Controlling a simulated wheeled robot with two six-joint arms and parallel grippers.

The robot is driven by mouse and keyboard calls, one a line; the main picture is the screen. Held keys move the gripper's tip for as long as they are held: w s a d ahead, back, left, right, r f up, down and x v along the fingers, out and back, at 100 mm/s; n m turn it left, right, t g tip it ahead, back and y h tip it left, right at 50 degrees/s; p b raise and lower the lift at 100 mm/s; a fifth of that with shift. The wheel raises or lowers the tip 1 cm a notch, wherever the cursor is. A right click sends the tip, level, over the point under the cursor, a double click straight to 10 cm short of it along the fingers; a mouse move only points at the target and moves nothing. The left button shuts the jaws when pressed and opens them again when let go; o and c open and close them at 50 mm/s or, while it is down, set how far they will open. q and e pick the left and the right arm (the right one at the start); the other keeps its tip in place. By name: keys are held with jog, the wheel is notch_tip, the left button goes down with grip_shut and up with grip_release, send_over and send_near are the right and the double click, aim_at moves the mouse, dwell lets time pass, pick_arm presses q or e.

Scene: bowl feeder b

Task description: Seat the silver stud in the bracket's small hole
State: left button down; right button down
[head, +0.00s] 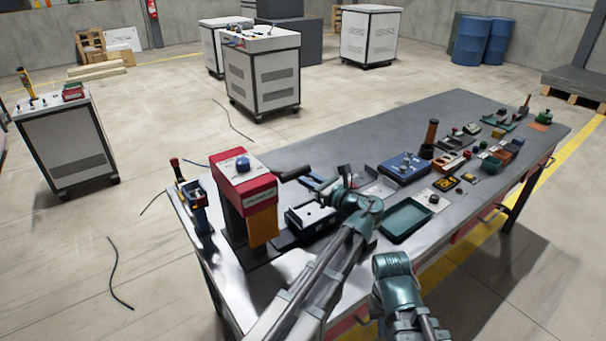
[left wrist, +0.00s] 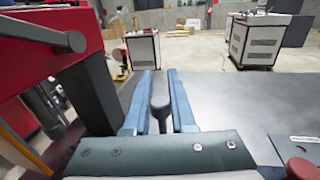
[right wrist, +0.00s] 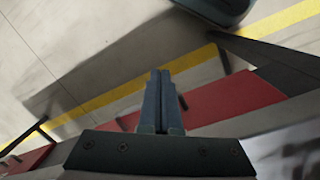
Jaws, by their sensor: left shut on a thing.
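My left gripper (left wrist: 158,80) is shut on a grey pin with a rounded end (left wrist: 160,108), which looks like the silver stud; the fingers lie on either side of it. In the head view the left arm reaches over the bench beside the red press. A pale block with dark holes (head: 311,214), seemingly the bracket, sits in a dark fixture at the press's right, close to the left wrist. Which hole is the small one I cannot tell. My right gripper (right wrist: 160,85) is shut and empty, pointing down by the bench's front edge; its fingertips are hidden in the head view.
The red press (head: 243,178) with its dark handle (head: 296,172) stands left of the fixture. A green tray (head: 406,220) and a blue box (head: 404,167) lie to the right, with many small parts beyond. The bench's back strip (head: 400,125) is clear.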

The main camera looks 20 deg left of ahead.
pick_arm(q)
jog(key=shift+f, duration=0.5)
pick_arm(e)
jog(key=shift+f, duration=0.5)
pick_arm(q)
jog(key=shift+f, duration=0.2)
pick_arm(e)
jog(key=shift+f, duration=0.15)
